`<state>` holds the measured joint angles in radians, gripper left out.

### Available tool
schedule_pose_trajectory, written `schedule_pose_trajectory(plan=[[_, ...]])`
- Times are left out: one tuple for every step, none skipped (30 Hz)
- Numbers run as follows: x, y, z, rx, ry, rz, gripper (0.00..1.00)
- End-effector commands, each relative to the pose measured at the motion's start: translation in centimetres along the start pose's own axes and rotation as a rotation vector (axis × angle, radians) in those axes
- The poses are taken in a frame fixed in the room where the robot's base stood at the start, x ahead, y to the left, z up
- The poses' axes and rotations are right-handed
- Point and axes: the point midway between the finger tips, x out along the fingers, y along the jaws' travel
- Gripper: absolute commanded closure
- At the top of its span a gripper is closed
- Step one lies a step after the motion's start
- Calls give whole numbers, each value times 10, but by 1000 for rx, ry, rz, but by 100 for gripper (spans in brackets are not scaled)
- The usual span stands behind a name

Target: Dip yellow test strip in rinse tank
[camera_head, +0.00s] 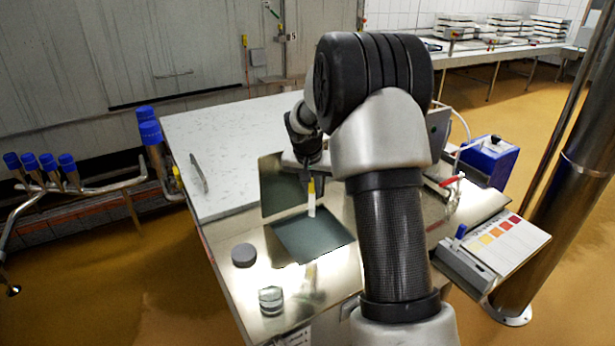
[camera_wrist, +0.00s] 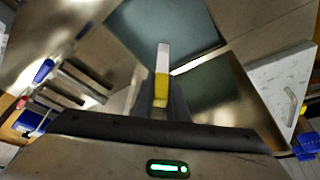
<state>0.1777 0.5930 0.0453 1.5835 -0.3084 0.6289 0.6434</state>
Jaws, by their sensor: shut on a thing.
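My gripper (camera_head: 309,184) points down over the steel bench and is shut on the test strip (camera_head: 311,205). The strip has a yellow grip end and a white lower part. In the wrist view the strip (camera_wrist: 162,70) sticks out beyond the fingertips (camera_wrist: 160,104). Two dark green rectangular surfaces, apparently tank openings, lie in the bench: a near one (camera_head: 314,240) and a far one (camera_head: 283,188). No label tells which is the rinse tank. The strip's white tip shows against the near one's far edge. Its height above is unclear; the tip looks dry and fully visible.
A grey puck (camera_head: 244,255) and a small clear glass (camera_head: 271,300) stand on the near left of the bench. A colour chart (camera_head: 500,240) lies at the right, beside a grey holder (camera_head: 466,272). A blue box (camera_head: 489,158) with hoses stands behind. A white top (camera_head: 230,135) extends behind.

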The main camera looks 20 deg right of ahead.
Motion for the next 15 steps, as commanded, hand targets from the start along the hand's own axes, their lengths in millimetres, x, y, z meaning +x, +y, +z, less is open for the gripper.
schedule_pose_trajectory(plan=[[3,2,-4,10,1,7,100],[4,2,-5,15,2,9,100],[5,3,-6,20,3,12,100],[6,3,-6,23,3,13,100],[7,3,-6,24,3,13,100],[8,3,-6,24,3,14,100],[9,3,-6,24,3,14,100],[10,3,-5,24,3,13,100],[12,3,-4,24,3,13,100],[14,3,-3,24,3,13,100],[16,3,-3,23,3,13,100],[19,3,-1,23,3,13,100],[21,3,0,23,3,13,100],[24,3,1,23,3,12,100],[27,3,2,22,3,12,100]])
